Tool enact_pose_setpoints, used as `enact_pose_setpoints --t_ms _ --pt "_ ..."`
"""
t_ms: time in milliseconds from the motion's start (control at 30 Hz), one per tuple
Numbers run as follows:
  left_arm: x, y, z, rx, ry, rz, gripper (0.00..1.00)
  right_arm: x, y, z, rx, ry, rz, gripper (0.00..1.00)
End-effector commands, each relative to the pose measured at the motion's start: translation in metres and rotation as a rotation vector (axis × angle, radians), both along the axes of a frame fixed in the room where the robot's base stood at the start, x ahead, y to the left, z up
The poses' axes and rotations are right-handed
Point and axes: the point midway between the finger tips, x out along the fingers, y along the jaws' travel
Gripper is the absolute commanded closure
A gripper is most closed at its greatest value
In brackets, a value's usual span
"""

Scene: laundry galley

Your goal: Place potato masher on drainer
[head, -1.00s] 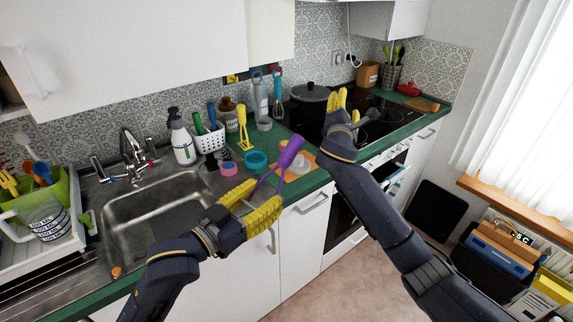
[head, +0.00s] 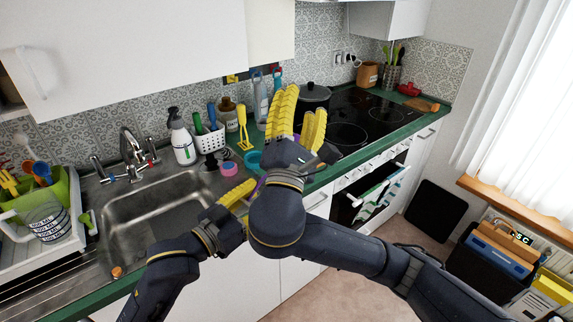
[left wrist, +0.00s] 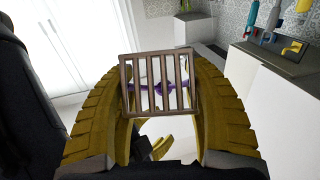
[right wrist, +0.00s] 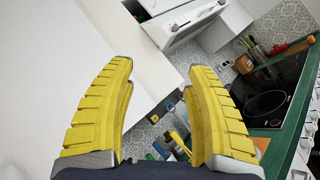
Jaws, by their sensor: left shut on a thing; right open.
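The potato masher shows in the left wrist view as a brown slatted head (left wrist: 158,57) with a purple part behind it. My left gripper (head: 238,196) is shut on it, in front of the counter right of the sink. In the head view my right arm hides most of the masher. My right gripper (head: 300,108) is open and empty, raised over the counter near the hob; its spread yellow fingers also show in the right wrist view (right wrist: 158,80). The white drainer (head: 42,262) stands left of the sink, holding a green caddy (head: 62,188) and a measuring jug (head: 48,222).
The sink (head: 150,222) with its tap (head: 130,150) lies between the drainer and my left gripper. A soap bottle (head: 181,140), a white basket (head: 210,140) and a yellow utensil (head: 243,128) stand at the back. A black pot (head: 314,100) is on the hob (head: 365,125).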

Motion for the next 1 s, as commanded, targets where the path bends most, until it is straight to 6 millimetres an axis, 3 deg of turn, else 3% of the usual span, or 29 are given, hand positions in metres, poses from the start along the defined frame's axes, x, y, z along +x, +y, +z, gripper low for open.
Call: enact_pose_setpoints --t_ms 500,733,1000 --pt "0.000 0.000 0.000 -0.001 -0.001 0.000 0.80 -0.018 0.026 -0.096 -0.171 0.437 0.012 0.46" --pt "0.000 0.000 0.000 -0.001 -0.001 0.000 0.80 -0.023 0.028 -0.118 -0.220 0.529 0.024 0.46" --pt "0.000 0.000 0.000 -0.001 -0.001 0.000 0.80 -0.020 0.028 -0.124 -0.238 0.555 0.029 0.46"
